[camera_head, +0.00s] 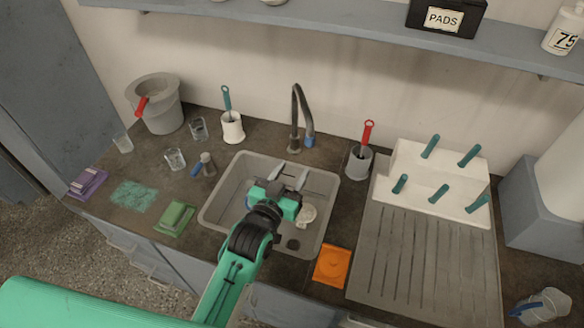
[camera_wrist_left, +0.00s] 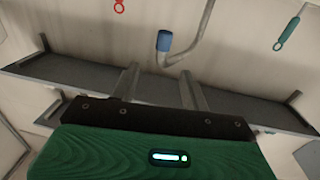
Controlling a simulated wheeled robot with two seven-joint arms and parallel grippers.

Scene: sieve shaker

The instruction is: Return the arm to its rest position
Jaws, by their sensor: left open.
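My left gripper (camera_head: 289,177) is over the grey sink (camera_head: 228,199) in the head view, its fingers apart and pointing toward the faucet (camera_head: 296,118). Nothing shows between the fingers. In the left wrist view the two fingers of the same gripper (camera_wrist_left: 158,84) are spread, with the blue-tipped faucet spout (camera_wrist_left: 165,41) beyond them. My left arm (camera_head: 240,262) reaches in from the lower edge of the head view. My right gripper does not show.
A white round item (camera_head: 307,215) lies in the sink, right of my gripper. A green sponge (camera_head: 176,216), an orange square (camera_head: 332,267), a drainboard (camera_head: 400,265) and a white peg rack (camera_head: 440,170) surround the sink. A shelf (camera_head: 330,38) runs above.

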